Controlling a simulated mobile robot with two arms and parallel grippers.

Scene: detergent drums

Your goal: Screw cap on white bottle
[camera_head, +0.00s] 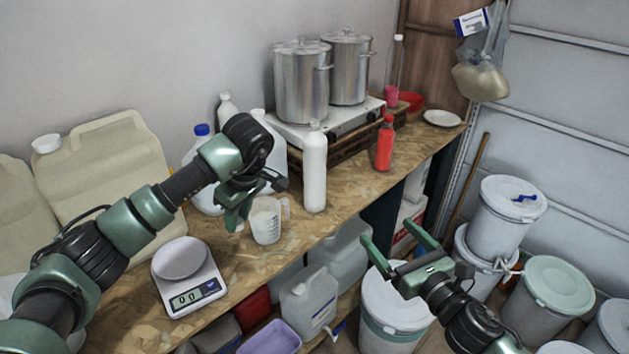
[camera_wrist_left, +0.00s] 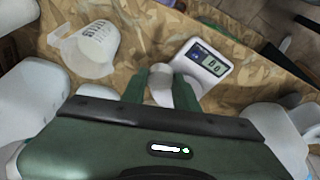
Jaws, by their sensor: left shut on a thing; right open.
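A tall white bottle (camera_head: 314,172) stands upright on the wooden bench, right of the measuring jug. Its narrow top is too small to tell whether a cap is on it. My left gripper (camera_head: 236,218) points down above the bench, left of the bottle and apart from it, between the scale and the jug. In the left wrist view, its green fingers (camera_wrist_left: 160,90) are shut on a small white piece (camera_wrist_left: 159,80) that looks like a cap. The fingers hide part of it. My right gripper (camera_head: 393,240) is open and empty, in front of the bench edge, above a white drum.
A scale (camera_head: 185,283) and measuring jug (camera_head: 266,221) flank my left gripper. A red bottle (camera_head: 385,147), a hotplate (camera_head: 345,127) with two steel pots, and several canisters crowd the bench. White drums (camera_head: 509,215) stand on the floor at right.

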